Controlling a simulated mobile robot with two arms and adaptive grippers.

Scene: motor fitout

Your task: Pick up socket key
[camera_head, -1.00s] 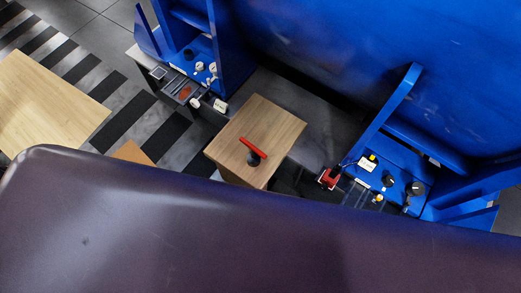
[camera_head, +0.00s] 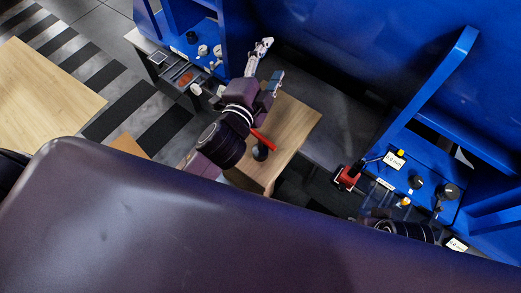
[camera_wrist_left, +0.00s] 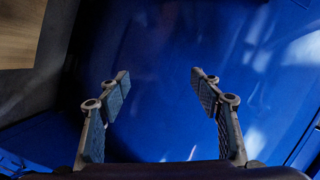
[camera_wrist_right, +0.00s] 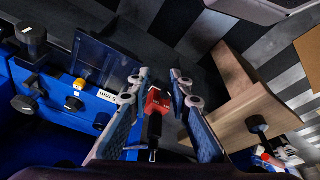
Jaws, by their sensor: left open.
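A tool with a red bar handle (camera_head: 263,139) and a round black head lies on a small wooden table; I take it for the socket key. My left gripper (camera_head: 268,62) is above the far edge of that table, beyond the tool, apart from it. In the left wrist view its fingers (camera_wrist_left: 160,76) are spread, with only blue panel behind them. My right gripper (camera_wrist_right: 161,73) has its fingers apart, pointing past a red block (camera_wrist_right: 157,101); I see no clear contact. In the head view my right arm is mostly hidden behind my body.
The wooden table (camera_head: 298,122) stands between two blue workstations. The right one holds the red block (camera_head: 347,177), black knobs (camera_head: 416,182) and a label. Another wooden tabletop (camera_head: 45,95) is at far left.

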